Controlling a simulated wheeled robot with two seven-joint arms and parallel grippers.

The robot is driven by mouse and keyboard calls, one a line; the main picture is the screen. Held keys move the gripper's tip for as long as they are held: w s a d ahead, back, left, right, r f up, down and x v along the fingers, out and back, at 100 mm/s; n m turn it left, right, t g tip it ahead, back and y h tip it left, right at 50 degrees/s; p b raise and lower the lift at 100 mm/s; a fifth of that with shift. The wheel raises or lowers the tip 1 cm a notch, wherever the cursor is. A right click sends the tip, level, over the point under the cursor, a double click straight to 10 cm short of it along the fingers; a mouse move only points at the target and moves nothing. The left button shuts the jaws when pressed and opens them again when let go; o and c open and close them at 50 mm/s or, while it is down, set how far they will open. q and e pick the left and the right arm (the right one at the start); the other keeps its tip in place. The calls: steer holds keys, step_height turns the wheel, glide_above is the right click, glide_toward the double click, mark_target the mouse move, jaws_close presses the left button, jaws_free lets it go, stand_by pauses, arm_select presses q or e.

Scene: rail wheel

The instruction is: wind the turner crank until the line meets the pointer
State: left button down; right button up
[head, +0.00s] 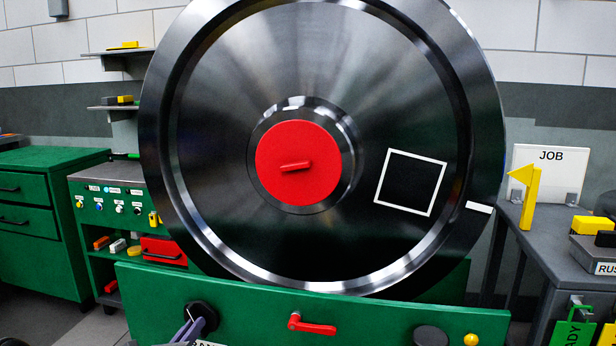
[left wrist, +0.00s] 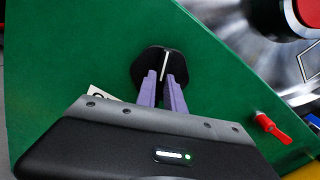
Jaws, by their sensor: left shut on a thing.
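The big steel wheel (head: 320,240) stands upright behind a green panel (head: 255,300). A short white line (head: 479,207) is on the wheel's right rim. The yellow pointer (head: 530,195) stands on a grey bench to its right; its tip points left and sits higher than the line, apart from it. My left gripper (head: 189,328) is at a black knob (head: 203,314) on the panel's left part. In the left wrist view, its purple fingers (left wrist: 163,90) are shut on the ridge of this black knob (left wrist: 148,62). My right gripper is not in view.
A red lever (head: 312,325), a dark round knob (head: 430,336) and a yellow knob (head: 471,340) are on the panel right of my gripper. A green cabinet (head: 45,210) and a small control box (head: 112,203) stand at left. A JOB sign (head: 550,157) stands on the right bench.

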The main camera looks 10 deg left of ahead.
arm_select(q)
steer(key=shift+f, duration=0.1)
steer(key=m+b, duration=0.3)
steer(key=m, duration=0.1)
stand_by(0.4)
steer(key=shift+m, duration=0.3)
